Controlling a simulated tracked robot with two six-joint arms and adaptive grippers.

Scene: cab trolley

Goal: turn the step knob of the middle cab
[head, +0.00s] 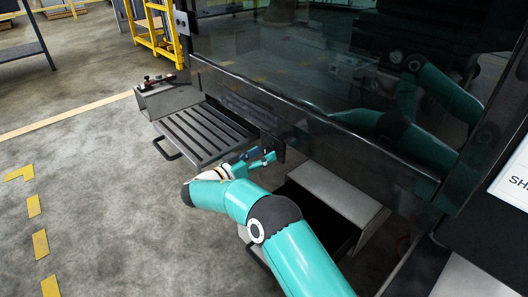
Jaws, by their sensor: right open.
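The cab's dark, glossy side (310,80) fills the upper middle of the head view. Below it, a ribbed step (203,130) sticks out at the left, with a dark handle (167,149) at its front. My right gripper (270,157) is open, just right of the step and close under the cab's lower edge. The step knob cannot be made out clearly; the gripper and its wrist may cover it. I cannot tell whether the fingers touch anything. My left gripper is not in view.
A grey box-like part (325,190) with a dark opening lies under the cab, right of my right gripper and partly behind my arm. A small grey housing (165,98) stands left of the step. A yellow frame (155,30) stands behind. The floor at left is clear.

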